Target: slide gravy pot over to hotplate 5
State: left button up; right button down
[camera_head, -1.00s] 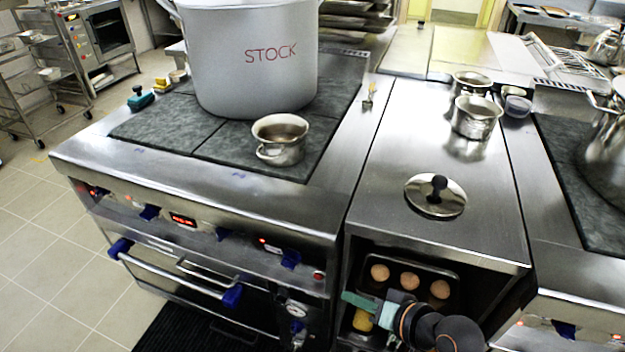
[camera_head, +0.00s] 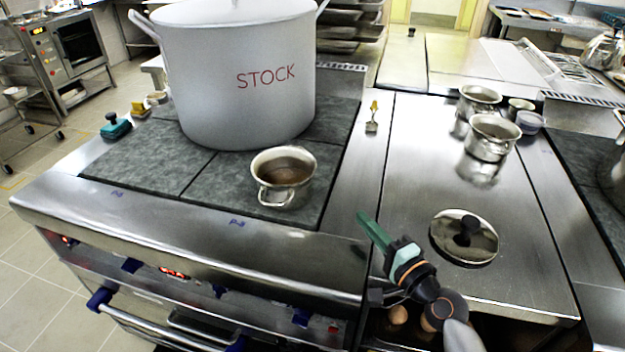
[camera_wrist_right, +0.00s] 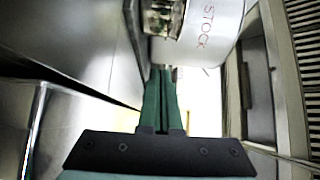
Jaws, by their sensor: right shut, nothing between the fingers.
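A small steel pot with brown liquid in it (camera_head: 284,172), which looks like the gravy pot, stands upright on the front right dark hotplate of the stove. In the right wrist view a small metal pot (camera_wrist_right: 160,16) shows at the top, beyond the fingers. My right gripper (camera_head: 366,222) is shut and empty, with green fingers, right of the pot and apart from it, near the stove's front right. Its fingers also show in the right wrist view (camera_wrist_right: 161,78). Blue marks on the stove's front edge are too small to read, so I cannot tell which plate is number 5. My left gripper is out of view.
A large STOCK pot (camera_head: 235,80) stands behind the small pot. A lid (camera_head: 464,238) and steel pots (camera_head: 492,138) are on the counter at right. A brush (camera_head: 372,118) lies behind; a teal-handled tool (camera_head: 115,126) sits at left. The front left plate (camera_head: 140,165) is clear.

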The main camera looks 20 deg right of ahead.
jog(key=shift+w+a+r, duration=0.1)
jog(key=shift+w+r, duration=0.05)
jog(key=shift+w, duration=0.4)
jog(key=w, duration=0.2)
jog(key=w+a, duration=0.1)
jog(key=w, duration=0.5)
jog(key=shift+w+a+p, duration=0.25)
jog(key=shift+a+p, duration=0.1)
jog(key=shift+p, duration=0.05)
jog(key=shift+w+a, duration=0.35)
jog(key=shift+a, duration=0.2)
jog(key=shift+w+a, duration=0.3)
jog(key=shift+a, duration=0.2)
jog(key=shift+w+a, duration=0.35)
jog(key=shift+a, duration=0.15)
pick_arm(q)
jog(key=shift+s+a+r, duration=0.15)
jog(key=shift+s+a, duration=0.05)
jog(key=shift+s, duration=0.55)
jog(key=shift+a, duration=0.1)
